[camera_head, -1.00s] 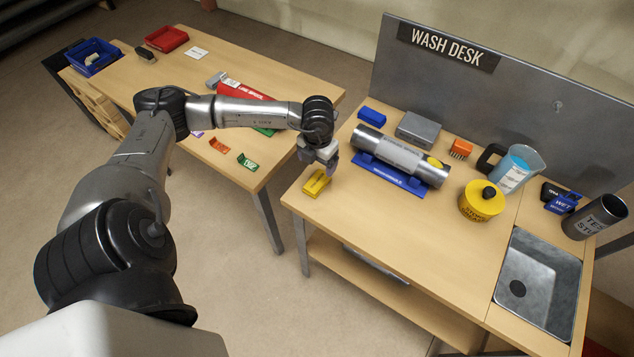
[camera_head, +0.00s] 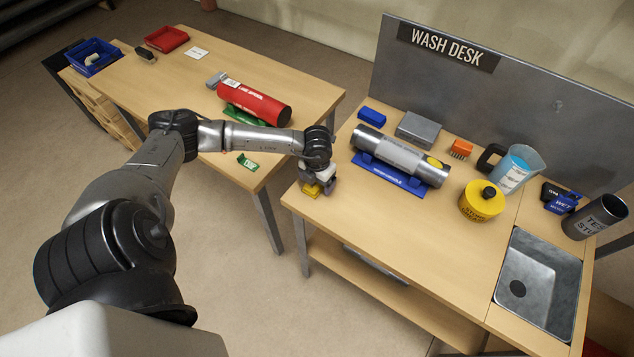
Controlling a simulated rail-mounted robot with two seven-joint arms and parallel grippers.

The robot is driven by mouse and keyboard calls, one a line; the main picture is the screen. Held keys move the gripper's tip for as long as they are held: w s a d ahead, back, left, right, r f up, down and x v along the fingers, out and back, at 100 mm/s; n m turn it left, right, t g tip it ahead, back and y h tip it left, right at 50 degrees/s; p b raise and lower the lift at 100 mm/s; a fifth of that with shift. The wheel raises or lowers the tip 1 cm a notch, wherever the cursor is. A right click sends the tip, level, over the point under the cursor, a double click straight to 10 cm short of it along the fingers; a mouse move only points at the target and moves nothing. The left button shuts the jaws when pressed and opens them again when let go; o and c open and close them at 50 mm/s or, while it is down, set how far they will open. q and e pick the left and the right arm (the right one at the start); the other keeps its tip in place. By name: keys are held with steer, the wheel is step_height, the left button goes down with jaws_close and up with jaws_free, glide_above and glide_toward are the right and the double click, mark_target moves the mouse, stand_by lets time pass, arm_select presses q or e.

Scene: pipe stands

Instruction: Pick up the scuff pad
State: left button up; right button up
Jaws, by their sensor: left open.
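A small yellow block, which looks like the scuff pad (camera_head: 311,190), lies at the left front corner of the wash desk. My left gripper (camera_head: 319,186) is open and points down right over it. The gripper hides most of the block, and yellow shows at its lower edge and between its fingers. I cannot tell whether the fingers touch the block. My right gripper is out of view.
A steel cylinder (camera_head: 402,158) rests on a blue stand (camera_head: 388,176) just right of the gripper. Behind are a blue block (camera_head: 372,116) and a grey box (camera_head: 418,129). A yellow pot (camera_head: 481,203) stands farther right. The desk's front middle (camera_head: 400,240) is clear.

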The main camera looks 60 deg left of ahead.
arm_select(q)
steer(key=c, duration=1)
steer(key=shift+r, duration=0.45)
steer(key=r, duration=0.3)
steer(key=shift+w+d+r, duration=0.15)
steer(key=shift+d+r, duration=0.15)
steer(key=w+d+r, duration=0.1)
steer(key=d+r, duration=0.1)
steer(key=d, duration=0.1)
steer(key=w+d+r, duration=0.1)
steer(key=d+r, duration=0.1)
steer(key=d, duration=0.2)
steer(key=w+d+r, duration=0.1)
steer(key=d+r, duration=0.1)
steer(key=d, duration=0.1)
steer(key=shift+w+d+r, duration=0.1)
steer(key=shift+d+r, duration=0.15)
